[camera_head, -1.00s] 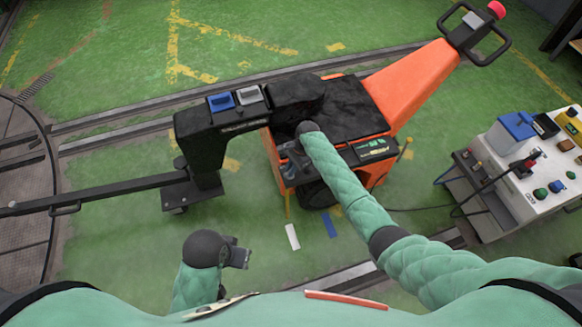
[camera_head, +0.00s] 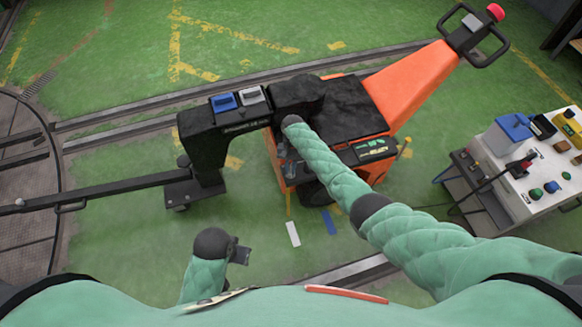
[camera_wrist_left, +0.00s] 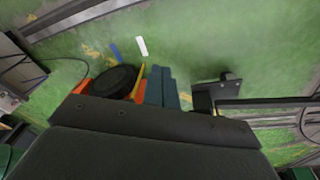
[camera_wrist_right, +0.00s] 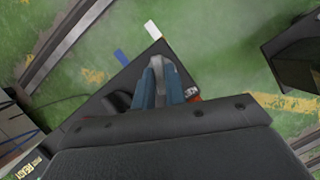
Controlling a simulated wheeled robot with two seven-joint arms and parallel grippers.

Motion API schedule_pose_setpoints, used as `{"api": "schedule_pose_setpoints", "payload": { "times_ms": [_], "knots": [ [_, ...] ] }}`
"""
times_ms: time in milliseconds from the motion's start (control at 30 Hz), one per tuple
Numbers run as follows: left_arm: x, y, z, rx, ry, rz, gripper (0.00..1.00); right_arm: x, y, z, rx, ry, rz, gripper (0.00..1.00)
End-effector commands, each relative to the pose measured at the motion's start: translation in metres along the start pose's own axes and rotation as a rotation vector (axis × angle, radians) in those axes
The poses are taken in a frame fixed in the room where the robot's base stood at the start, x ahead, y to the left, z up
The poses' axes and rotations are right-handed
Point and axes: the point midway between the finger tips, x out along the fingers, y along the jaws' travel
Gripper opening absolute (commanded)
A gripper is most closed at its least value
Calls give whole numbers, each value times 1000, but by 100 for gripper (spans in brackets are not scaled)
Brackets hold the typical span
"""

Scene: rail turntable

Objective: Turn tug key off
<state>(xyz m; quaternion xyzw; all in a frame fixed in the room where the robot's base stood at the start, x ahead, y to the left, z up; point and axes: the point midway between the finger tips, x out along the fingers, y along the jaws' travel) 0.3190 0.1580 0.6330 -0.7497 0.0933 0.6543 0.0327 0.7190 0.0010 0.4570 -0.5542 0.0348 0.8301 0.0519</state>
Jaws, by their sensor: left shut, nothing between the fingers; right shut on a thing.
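The tug (camera_head: 402,90) is an orange and black machine with a long handle, standing on rails in the head view. My right gripper (camera_head: 287,168) is at the near left edge of its black top, partly hidden by my forearm. In the right wrist view its blue fingers (camera_wrist_right: 160,82) are shut around a narrow grey piece, the tug key (camera_wrist_right: 158,70), at the tug's corner. Its turn position cannot be read. My left gripper (camera_head: 240,255) is shut and empty, low over the green floor, apart from the tug. Its fingers show in the left wrist view (camera_wrist_left: 161,86).
A white control cart (camera_head: 540,165) with buttons stands at the right. A cable runs from it towards the tug. Green floor in front is mostly clear.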

Motion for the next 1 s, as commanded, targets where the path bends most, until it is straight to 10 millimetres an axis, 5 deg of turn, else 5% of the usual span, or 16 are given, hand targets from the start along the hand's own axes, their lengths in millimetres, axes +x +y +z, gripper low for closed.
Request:
{"api": "schedule_pose_setpoints", "payload": {
  "times_ms": [500,1000],
  "knots": [
    [30,-2,2,0,-4,-3,0,1,-3,2,-340,-2,141,0],
    [41,-5,3,3,-8,-7,0,2,-3,2,-422,-2,174,0]
  ]
}}
